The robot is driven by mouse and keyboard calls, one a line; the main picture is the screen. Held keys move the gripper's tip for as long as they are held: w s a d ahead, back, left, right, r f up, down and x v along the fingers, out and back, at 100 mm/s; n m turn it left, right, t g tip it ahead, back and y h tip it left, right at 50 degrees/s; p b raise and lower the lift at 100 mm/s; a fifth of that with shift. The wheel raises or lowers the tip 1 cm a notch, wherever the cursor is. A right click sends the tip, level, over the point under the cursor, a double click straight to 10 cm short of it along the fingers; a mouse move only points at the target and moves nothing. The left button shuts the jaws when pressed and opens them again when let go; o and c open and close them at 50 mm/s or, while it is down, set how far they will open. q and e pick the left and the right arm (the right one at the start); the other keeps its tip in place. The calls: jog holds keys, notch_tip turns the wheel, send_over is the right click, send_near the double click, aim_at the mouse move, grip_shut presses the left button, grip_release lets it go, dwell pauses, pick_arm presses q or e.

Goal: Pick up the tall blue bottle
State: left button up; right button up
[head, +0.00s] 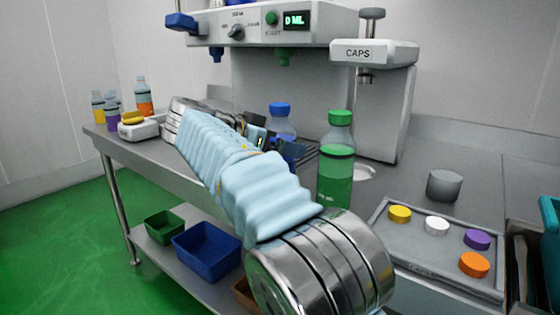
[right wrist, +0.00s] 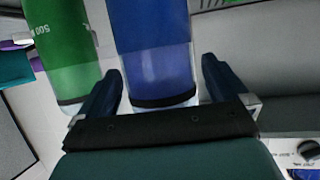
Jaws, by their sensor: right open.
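The tall blue bottle (head: 281,122) stands upright on the steel counter, its blue cap and clear shoulder showing above my right gripper (head: 284,150). My arm and gripper hide much of its lower part. In the right wrist view the blue bottle (right wrist: 155,62) lies between the two dark blue fingers of my right gripper (right wrist: 160,68). The gripper is open, with a gap visible beside the bottle on each side. My left gripper is not in view.
A green bottle (head: 336,165) stands close to the right of the blue one. The filling machine (head: 270,28) and CAPS press (head: 374,53) are behind. A tray (head: 440,272) with several coloured caps is at right. Several bottles stand at the far left.

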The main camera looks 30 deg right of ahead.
jog(key=shift+d+f, duration=0.1)
jog(key=shift+d, duration=0.15)
jog(key=c, duration=1.4)
jog(key=shift+c, duration=0.3)
